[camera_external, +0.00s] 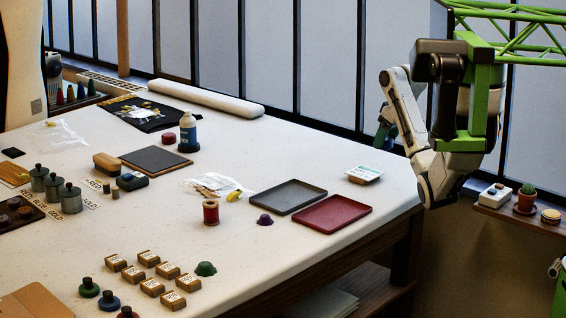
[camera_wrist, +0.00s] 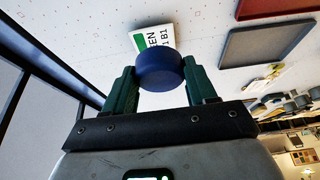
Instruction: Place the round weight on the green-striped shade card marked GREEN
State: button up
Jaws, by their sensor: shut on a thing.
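My gripper (camera_wrist: 160,78) is shut on a dark blue round weight (camera_wrist: 160,70), held between its two green fingers. In the external view the card (camera_external: 364,174) lies near the table's far right edge, right of the trays. My gripper (camera_external: 385,134) is there partly hidden behind my arm, above and to the right of the card. The weight cannot be made out clearly in that view.
A grey tray (camera_external: 288,197) and a red tray (camera_external: 333,212) lie left of and in front of the card. A purple lump (camera_external: 264,220) and a red spool (camera_external: 211,212) stand farther left. A windowed wall (camera_external: 330,80) runs behind the table. Bare table surrounds the card.

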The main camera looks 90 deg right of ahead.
jog(key=w+d, duration=0.1)
jog(key=d+f, duration=0.1)
jog(key=shift+w+d+p, duration=0.35)
jog(key=shift+w, duration=0.05)
send_over(362, 172)
jog(key=s+a, duration=0.1)
jog(key=f, duration=0.5)
jog(key=shift+s+a+f+p, duration=0.15)
jog(key=shift+s+p, duration=0.05)
jog(key=shift+p, duration=0.1)
jog(key=shift+w+f, duration=0.1)
jog(key=shift+f, duration=0.15)
jog(key=shift+d+f+p, duration=0.15)
jog(key=shift+f+p, duration=0.1)
jog(key=shift+f, duration=0.6)
jog(key=shift+d+f+p, duration=0.1)
jog(key=shift+f+p, duration=0.15)
jog(key=shift+f, duration=0.55)
jog(key=shift+w+f, duration=0.1)
jog(key=shift+f, duration=0.1)
jog(key=o, duration=1.3)
jog(key=b+v, duration=0.1)
jog(key=v, duration=1.1)
jog(key=shift+r, duration=0.15)
